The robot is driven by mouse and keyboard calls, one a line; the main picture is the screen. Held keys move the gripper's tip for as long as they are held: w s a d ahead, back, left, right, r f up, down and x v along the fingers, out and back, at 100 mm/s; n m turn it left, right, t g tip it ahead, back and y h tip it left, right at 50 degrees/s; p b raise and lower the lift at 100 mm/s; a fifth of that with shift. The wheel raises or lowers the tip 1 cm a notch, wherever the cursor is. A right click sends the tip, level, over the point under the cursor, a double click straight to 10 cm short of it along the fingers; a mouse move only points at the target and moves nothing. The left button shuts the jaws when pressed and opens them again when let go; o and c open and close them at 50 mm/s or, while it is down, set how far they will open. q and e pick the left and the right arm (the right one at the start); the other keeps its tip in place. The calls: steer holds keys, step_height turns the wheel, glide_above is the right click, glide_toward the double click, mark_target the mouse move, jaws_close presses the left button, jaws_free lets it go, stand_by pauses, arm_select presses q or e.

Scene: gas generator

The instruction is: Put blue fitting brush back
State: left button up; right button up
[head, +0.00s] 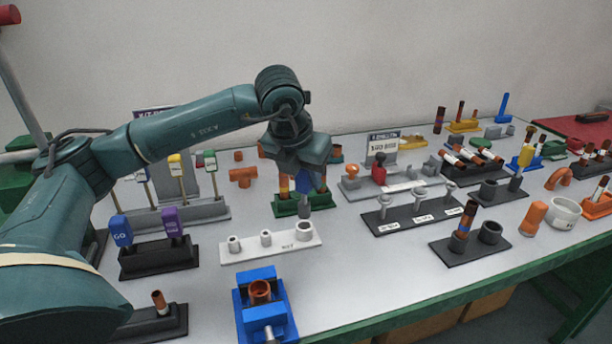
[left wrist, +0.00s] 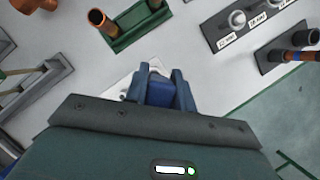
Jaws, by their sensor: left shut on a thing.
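My left gripper (head: 302,178) is shut on the blue handle of the fitting brush (head: 303,185). The handle also shows between the fingers (left wrist: 157,88) in the left wrist view (left wrist: 160,95). The brush hangs roughly upright, with its grey lower end pointing down. That end appears just above the right-hand white cup of a white rack (head: 262,251), which has several round cups in a row. The gap between them is hard to judge. In the wrist view the gripper mostly covers the rack. My right gripper is not in view.
A green stand (head: 281,208) with copper tubes is close behind the brush. A blue vise (head: 262,307) holding a copper fitting stands in front of the rack. A black holder (head: 158,262) with blue and purple tools is at left; a dark rack (head: 412,217) is at right.

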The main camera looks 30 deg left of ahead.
mark_target(306, 202)
arm_select(q)
steer(key=shift+f+b, duration=1.2)
steer(key=shift+f, duration=0.1)
steer(key=shift+f+b, duration=1.25)
steer(key=shift+f, duration=0.15)
steer(key=shift+f, duration=0.1)
steer(key=o, duration=0.9)
